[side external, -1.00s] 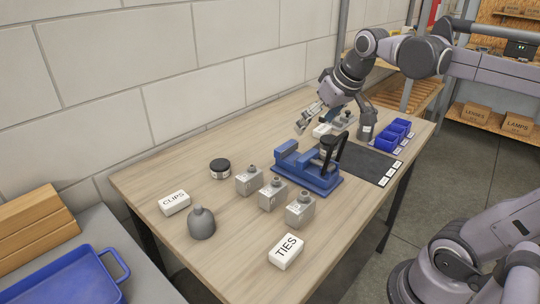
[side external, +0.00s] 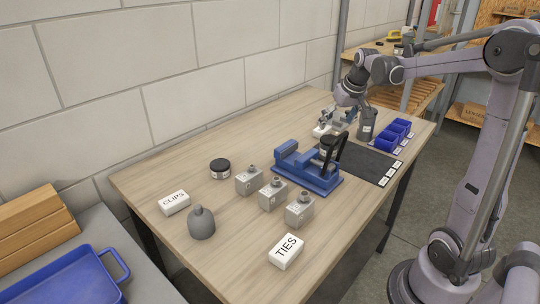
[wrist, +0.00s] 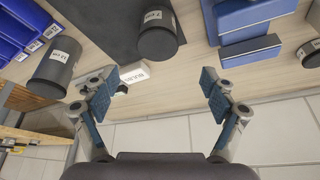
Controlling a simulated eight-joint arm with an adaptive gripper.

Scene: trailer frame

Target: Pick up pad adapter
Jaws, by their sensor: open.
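I cannot tell for certain which thing is the pad adapter. Three grey blocks with knobs on top stand in a row on the bench in the side view: one (side external: 249,182), a second (side external: 272,196) and a third (side external: 299,212); their labels are too small to read. My gripper (side external: 331,122) is at the far end of the bench, low over a white box (side external: 320,131). In the wrist view my gripper (wrist: 158,88) is open, its blue-padded fingers wide apart with nothing between them. The labelled white box (wrist: 134,74) is beside the left finger, which partly hides a grey metallic piece.
A blue vise (side external: 308,170) stands mid-bench by a dark mat (side external: 368,163). CLIPS (side external: 174,203) and TIES (side external: 286,251) boxes, a jar (side external: 220,169) and a grey flask (side external: 201,224) stand nearer. A wall runs behind.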

